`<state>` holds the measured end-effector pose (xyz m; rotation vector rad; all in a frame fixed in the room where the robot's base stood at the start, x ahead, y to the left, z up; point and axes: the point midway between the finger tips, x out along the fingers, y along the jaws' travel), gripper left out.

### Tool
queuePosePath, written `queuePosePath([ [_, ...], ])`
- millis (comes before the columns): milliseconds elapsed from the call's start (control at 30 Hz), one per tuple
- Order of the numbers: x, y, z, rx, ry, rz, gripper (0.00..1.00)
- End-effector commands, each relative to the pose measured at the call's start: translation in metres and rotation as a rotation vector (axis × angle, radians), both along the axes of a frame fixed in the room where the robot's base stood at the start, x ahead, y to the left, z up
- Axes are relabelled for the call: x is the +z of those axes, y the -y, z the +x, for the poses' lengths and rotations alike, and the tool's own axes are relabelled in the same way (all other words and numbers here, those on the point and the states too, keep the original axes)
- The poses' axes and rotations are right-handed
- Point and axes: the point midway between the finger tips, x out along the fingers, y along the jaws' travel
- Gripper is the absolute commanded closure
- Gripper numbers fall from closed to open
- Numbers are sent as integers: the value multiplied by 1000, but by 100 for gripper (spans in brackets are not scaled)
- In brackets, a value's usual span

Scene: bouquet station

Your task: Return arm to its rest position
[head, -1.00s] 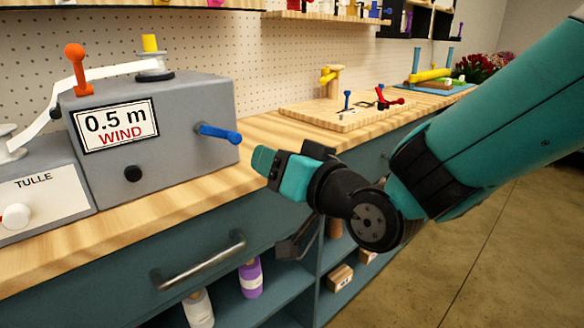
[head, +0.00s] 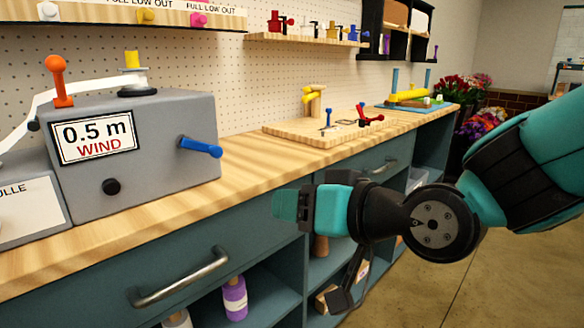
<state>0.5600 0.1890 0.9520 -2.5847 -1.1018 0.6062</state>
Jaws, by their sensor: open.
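My arm comes in from the right side of the head view. My gripper (head: 292,205) points left, in front of the bench's front edge, at about the height of the wooden worktop (head: 240,172). It is open and I see nothing held in it. It is apart from the grey box (head: 165,140) labelled "0.5 m WIND" and its blue handle (head: 200,147), which lie to its left and farther back.
A wooden board (head: 325,132) with small tools lies farther back. Red flowers (head: 482,95) stand at the far end. The floor (head: 490,275) at right is clear.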

Motion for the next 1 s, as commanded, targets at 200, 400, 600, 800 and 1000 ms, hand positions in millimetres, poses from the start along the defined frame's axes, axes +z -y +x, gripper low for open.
queuePosePath([
  [200, -35, 55, -55, 105, -286, -320, 50],
  [400, -54, 103, -110, 195, -504, -541, 50],
  [600, -60, 144, -160, 272, -687, -708, 50],
  [800, -1, 143, -161, 277, -694, -713, 50],
  [1000, 61, 143, -160, 277, -693, -713, 50],
])
